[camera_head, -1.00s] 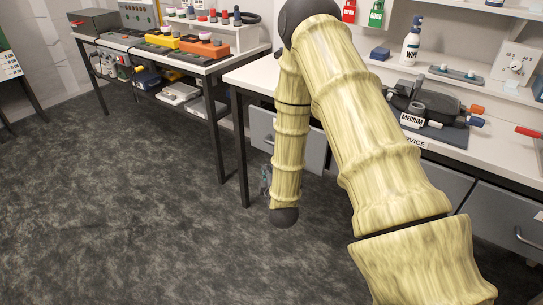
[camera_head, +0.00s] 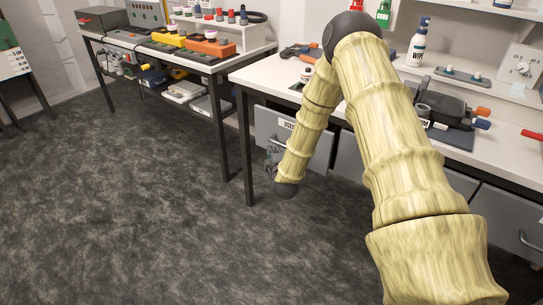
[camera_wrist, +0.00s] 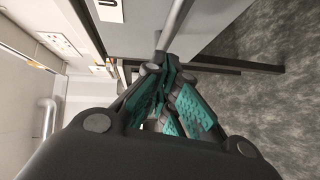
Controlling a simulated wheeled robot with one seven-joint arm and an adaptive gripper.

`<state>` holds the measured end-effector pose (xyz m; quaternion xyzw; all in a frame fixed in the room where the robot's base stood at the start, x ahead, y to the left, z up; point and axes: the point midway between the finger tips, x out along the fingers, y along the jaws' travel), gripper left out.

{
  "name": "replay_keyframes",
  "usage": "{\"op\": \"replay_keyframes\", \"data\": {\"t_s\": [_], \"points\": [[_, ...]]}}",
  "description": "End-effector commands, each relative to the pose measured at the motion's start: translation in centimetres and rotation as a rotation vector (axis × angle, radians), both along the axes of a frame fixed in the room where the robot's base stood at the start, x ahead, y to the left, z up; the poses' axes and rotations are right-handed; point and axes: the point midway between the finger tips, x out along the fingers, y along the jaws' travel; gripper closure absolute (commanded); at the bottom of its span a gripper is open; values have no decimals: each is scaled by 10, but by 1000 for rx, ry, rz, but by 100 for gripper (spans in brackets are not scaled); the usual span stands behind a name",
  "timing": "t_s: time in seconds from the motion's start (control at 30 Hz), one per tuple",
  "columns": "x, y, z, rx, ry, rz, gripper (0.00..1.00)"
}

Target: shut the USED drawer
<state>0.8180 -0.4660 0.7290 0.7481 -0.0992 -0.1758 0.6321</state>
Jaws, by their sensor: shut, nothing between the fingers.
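The USED drawer (camera_head: 312,147) has a grey front under the left end of the white bench, with a white label and a bar handle (camera_head: 275,142). How far its front stands out from the bench is hard to tell. In the wrist view the drawer front (camera_wrist: 138,30) fills the top, with part of the label and the handle (camera_wrist: 176,22). My gripper (camera_wrist: 165,68), with teal finger pads, is shut and empty. Its tips are close to the handle's near end; contact cannot be told. In the head view it shows small beside the handle, partly hidden by my wrist.
The white bench (camera_head: 262,72) carries tools and a grey device (camera_head: 448,105). Its dark leg (camera_head: 243,150) stands just left of the drawer. More grey drawers (camera_head: 505,222) are at right. A second table (camera_head: 150,54) is at left. The dark carpet (camera_head: 120,215) in front is clear.

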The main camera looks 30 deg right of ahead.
Motion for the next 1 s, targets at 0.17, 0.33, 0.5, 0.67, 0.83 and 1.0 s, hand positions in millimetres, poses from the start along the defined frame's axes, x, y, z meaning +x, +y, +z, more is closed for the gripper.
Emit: {"op": "replay_keyframes", "data": {"t_s": [0.17,0.33,0.5,0.67,0.83,1.0], "points": [[5,-12,-3,0,1,-1,100],[6,-15,-4,0,1,0,100],[6,-15,-4,0,1,1,100],[7,-16,-4,0,1,1,100],[13,-30,-4,-4,1,2,100],[22,-51,-4,-5,2,2,100]]}}
